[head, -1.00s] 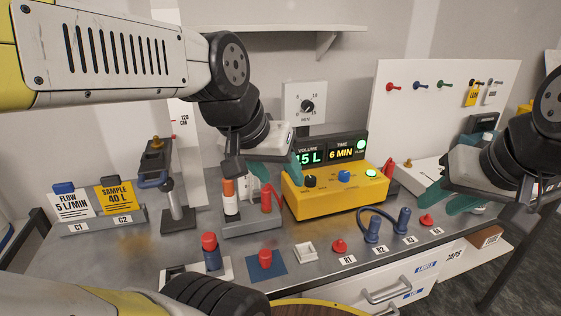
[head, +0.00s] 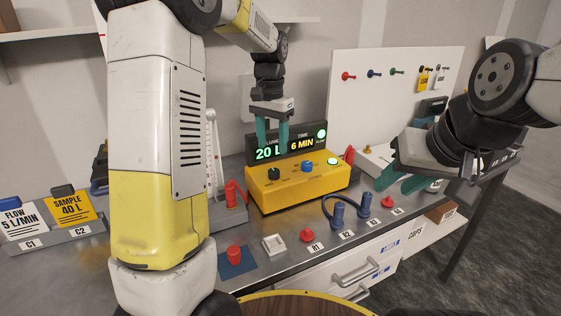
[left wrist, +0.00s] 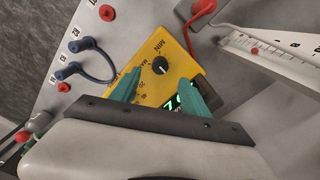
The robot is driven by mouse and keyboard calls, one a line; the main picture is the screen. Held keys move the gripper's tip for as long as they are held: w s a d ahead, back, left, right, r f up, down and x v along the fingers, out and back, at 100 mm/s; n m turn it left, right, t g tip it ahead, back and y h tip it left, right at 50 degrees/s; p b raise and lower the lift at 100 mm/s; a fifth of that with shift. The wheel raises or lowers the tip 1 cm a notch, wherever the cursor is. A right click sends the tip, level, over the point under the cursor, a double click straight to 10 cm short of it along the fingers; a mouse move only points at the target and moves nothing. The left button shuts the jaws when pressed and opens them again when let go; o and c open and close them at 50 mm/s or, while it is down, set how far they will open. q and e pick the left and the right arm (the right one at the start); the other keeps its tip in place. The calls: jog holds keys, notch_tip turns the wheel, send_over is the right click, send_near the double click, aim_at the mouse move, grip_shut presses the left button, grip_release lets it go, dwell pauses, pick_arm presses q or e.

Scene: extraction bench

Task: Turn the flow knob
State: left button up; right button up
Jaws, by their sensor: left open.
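A yellow control box (head: 300,190) stands on the bench with a black knob (head: 274,173), a blue knob (head: 308,166) and a lit green button (head: 331,161). I cannot tell from markings in the head view which is the flow knob. The black knob also shows in the left wrist view (left wrist: 160,66), with MIN and MAX printed beside it. My left gripper (head: 273,143) is open, fingers pointing down just above the black knob and apart from it. My right gripper (head: 396,184) appears open and empty, right of the box.
A display (head: 303,144) behind the box reads 20 L and 6 MIN, partly covered by my left fingers. A red-handled stand is close on the left. A pegboard (head: 395,95) stands behind.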

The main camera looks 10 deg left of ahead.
aim_at(274, 170)
pick_arm(q)
jog(key=shift+w+d+f, duration=0.1)
jog(key=shift+w+f, duration=0.25)
jog(key=shift+f, duration=0.25)
notch_tip(274, 170, down, 7)
jog(key=shift+f, duration=0.2)
